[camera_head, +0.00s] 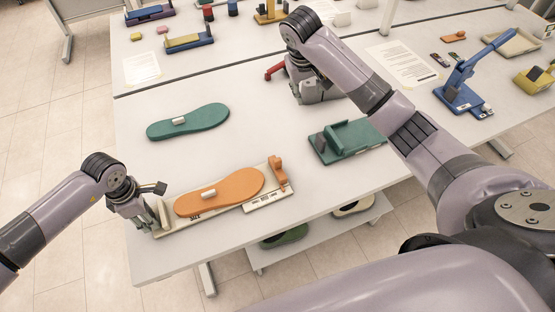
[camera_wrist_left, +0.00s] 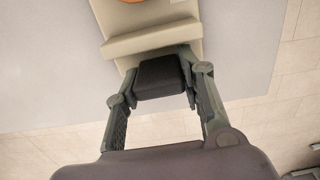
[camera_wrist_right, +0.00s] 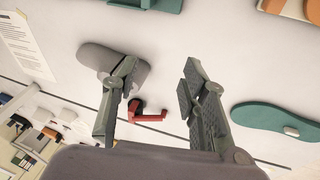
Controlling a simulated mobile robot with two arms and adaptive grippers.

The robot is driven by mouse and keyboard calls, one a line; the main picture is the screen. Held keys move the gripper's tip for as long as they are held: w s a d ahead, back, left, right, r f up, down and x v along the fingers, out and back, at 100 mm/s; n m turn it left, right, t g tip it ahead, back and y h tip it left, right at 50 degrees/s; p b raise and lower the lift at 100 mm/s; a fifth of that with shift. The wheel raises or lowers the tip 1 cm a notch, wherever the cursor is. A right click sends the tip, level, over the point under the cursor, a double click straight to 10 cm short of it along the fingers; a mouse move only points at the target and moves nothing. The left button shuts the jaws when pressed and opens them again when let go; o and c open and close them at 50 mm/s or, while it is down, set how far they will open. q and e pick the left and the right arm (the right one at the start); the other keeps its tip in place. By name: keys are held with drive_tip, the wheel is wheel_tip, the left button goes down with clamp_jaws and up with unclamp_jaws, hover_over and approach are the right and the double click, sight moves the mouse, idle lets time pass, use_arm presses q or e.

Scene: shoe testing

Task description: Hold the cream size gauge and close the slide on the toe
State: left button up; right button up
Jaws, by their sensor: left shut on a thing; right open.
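The cream size gauge (camera_head: 166,227) lies on the white table near its front left edge. An orange insole (camera_head: 240,188) with a small pale cylinder on it rests along the gauge. The orange slide (camera_head: 278,170) stands at the gauge's right end, with a small gap to the insole's toe. My left gripper (camera_head: 150,215) is shut on a dark block (camera_wrist_left: 160,76) at the left end of the gauge, beside its raised cream end bar (camera_wrist_left: 150,38). My right gripper (camera_wrist_right: 157,75) is open and empty, above the far side of the table, well away from the slide.
A teal insole (camera_head: 190,121) lies behind the gauge. A green gauge (camera_head: 355,137) is to its right. A grey sole (camera_wrist_right: 110,60) and a red part (camera_wrist_right: 148,114) are near my right gripper. A blue lever press (camera_head: 462,92) stands farther right. The table between gauge and green gauge is clear.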

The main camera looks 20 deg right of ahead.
drive_tip(key=s+a+n+y, duration=0.15)
drive_tip(key=s+a, duration=0.25)
drive_tip(key=a, duration=0.4)
drive_tip(key=g+y, duration=0.1)
drive_tip(key=g, duration=0.1)
hover_over(277, 160)
wheel_tip(277, 160, down, 2)
drive_tip(key=shift+y, duration=0.25)
wheel_tip(277, 160, down, 11)
drive_tip(key=shift+s+d, duration=0.1)
drive_tip(key=shift+f, duration=0.65)
drive_tip(key=shift+c, duration=0.4)
clamp_jaws()
